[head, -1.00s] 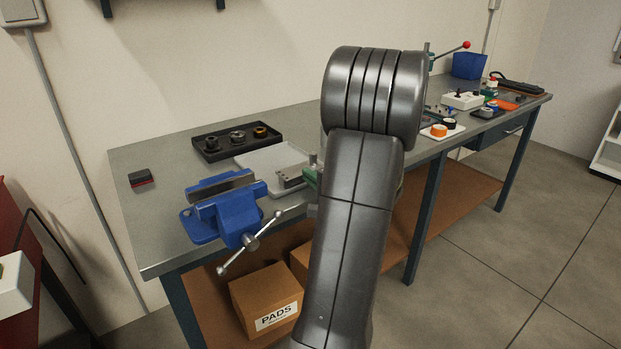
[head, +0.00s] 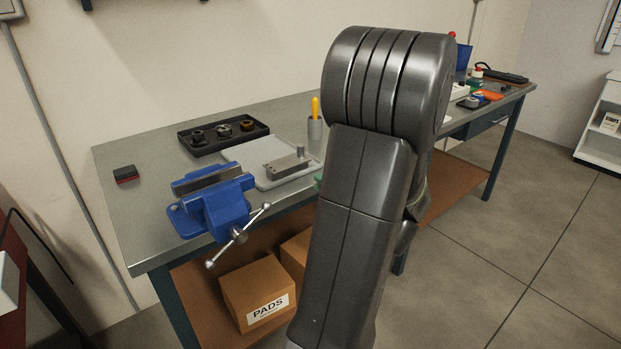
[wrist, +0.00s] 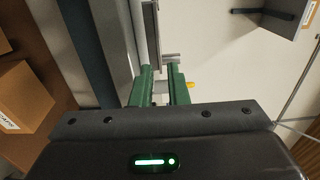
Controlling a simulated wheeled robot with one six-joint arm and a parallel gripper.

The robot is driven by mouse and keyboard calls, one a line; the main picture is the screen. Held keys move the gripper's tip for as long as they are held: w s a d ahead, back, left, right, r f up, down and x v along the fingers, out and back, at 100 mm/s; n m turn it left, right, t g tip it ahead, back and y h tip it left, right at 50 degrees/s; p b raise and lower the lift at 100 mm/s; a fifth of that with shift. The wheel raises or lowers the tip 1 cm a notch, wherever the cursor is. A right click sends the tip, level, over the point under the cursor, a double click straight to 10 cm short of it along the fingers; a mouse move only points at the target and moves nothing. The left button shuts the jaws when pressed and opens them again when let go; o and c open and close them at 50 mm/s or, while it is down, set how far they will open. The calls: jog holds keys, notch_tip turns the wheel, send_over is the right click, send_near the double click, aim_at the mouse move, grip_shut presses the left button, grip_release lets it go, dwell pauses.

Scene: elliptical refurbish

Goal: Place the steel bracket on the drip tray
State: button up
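The steel bracket (head: 287,166), a grey block with a short upright pin, lies on a flat light-grey tray (head: 262,182) at the bench front, right of the blue vise; I take this for the drip tray. My gripper is mostly hidden behind my arm in the head view; a bit of green finger (head: 318,183) shows just right of the tray. In the wrist view my gripper (wrist: 160,72) has its two green fingers apart, with a gap between them. The bracket's pin (wrist: 171,57) appears just beyond the fingertips; I see nothing clamped.
The blue vise (head: 212,205) stands at the front edge, its handle sticking out. A black tray (head: 250,133) with several round parts lies behind. A grey cup (head: 315,130) holds a yellow-handled tool. A dark red-edged block (head: 125,174) lies left, with bare bench around it.

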aim_at(294, 167)
jog(key=shift+v, duration=1)
jog(key=shift+w+a, duration=0.1)
jog(key=x, duration=1.2)
jog(key=shift+f, duration=0.2)
jog(key=shift+r+p, duration=0.45)
jog(key=shift+r, duration=0.65)
